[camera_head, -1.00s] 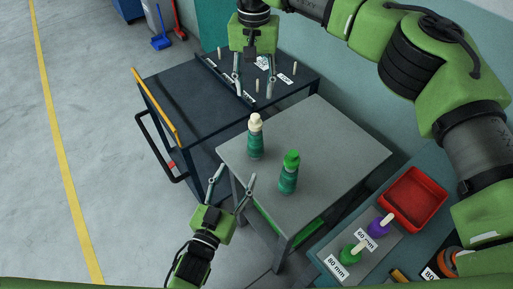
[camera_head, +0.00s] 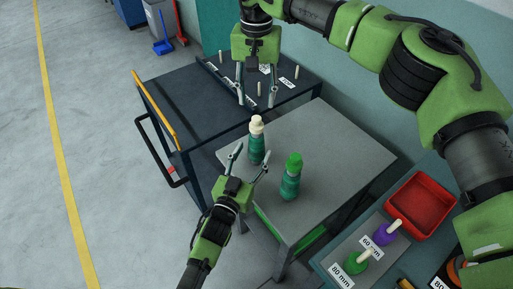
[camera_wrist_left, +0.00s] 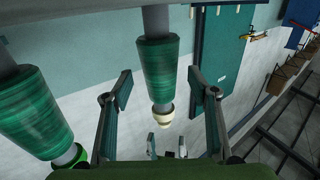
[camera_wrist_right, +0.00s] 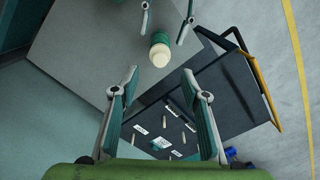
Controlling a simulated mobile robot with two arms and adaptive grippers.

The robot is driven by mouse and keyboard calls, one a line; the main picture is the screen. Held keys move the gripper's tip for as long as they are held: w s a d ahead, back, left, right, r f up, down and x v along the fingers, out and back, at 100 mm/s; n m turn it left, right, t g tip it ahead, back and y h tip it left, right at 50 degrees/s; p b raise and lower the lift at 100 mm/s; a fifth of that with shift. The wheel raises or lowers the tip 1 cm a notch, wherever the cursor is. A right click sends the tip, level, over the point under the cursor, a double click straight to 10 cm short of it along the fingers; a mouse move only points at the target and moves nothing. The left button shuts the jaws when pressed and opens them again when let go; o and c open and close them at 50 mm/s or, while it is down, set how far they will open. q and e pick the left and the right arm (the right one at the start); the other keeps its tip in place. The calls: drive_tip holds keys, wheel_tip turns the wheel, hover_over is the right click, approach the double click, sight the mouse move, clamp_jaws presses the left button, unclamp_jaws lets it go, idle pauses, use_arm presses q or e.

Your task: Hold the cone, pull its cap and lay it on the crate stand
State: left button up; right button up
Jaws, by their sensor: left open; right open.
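A green cone (camera_head: 257,150) with a cream cap (camera_head: 257,122) stands upright on the grey-topped stand (camera_head: 335,150). A second green cone (camera_head: 290,186) with a green cap (camera_head: 294,160) stands nearer. My left gripper (camera_head: 251,160) is open beside the cream-capped cone. In the left wrist view that cone (camera_wrist_left: 159,68) shows between the spread fingers, with no contact visible. My right gripper (camera_head: 256,103) is open, fingers down, just above the cream cap in the picture. In the right wrist view the cap (camera_wrist_right: 159,56) lies ahead of the fingers, apart from them. I cannot tell which surface is the crate stand.
A dark cart (camera_head: 195,105) with short pegs and white labels stands behind. A bench at the lower right holds a red tray (camera_head: 422,206), a purple spool (camera_head: 384,234) and a green spool (camera_head: 356,263). The right half of the grey top is clear.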

use_arm(q)
drive_tip(key=shift+x, duration=1.15)
